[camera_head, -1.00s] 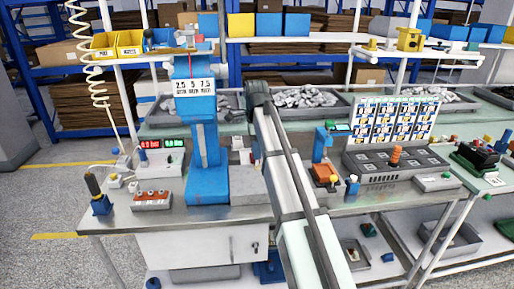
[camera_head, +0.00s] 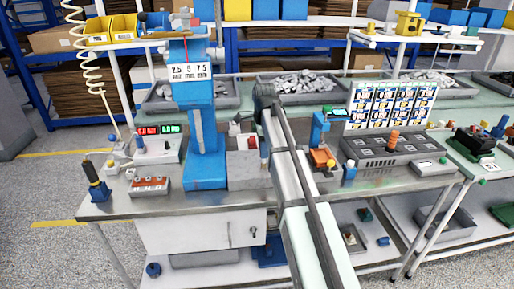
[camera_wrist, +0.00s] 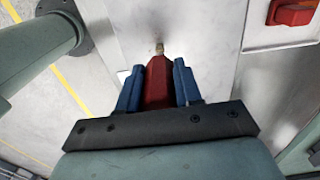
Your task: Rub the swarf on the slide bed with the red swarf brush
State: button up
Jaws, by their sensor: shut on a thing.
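In the wrist view my gripper (camera_wrist: 157,85) has its blue fingers on both sides of the red swarf brush (camera_wrist: 158,80) and is shut on it. The brush points away from my wrist, and its small tan bristle tip (camera_wrist: 159,48) shows over a pale grey metal surface (camera_wrist: 205,65). A faint brownish-dark smear (camera_wrist: 176,48) lies beside the tip; it may be swarf. I cannot tell whether the bristles touch the surface, or whether this surface is the slide bed. In the head view my arm hides the gripper and brush.
A red block (camera_wrist: 292,12) sits at the wrist view's upper right. In the head view a blue press (camera_head: 205,165) stands left of my arm beside a grey box (camera_head: 246,170). An orange-topped device (camera_head: 322,158) and a grey panel (camera_head: 385,150) stand to the right.

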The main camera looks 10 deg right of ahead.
jog(key=shift+d, duration=2)
jog(key=shift+a, duration=3.75)
notch_tip(320, 180, up, 8)
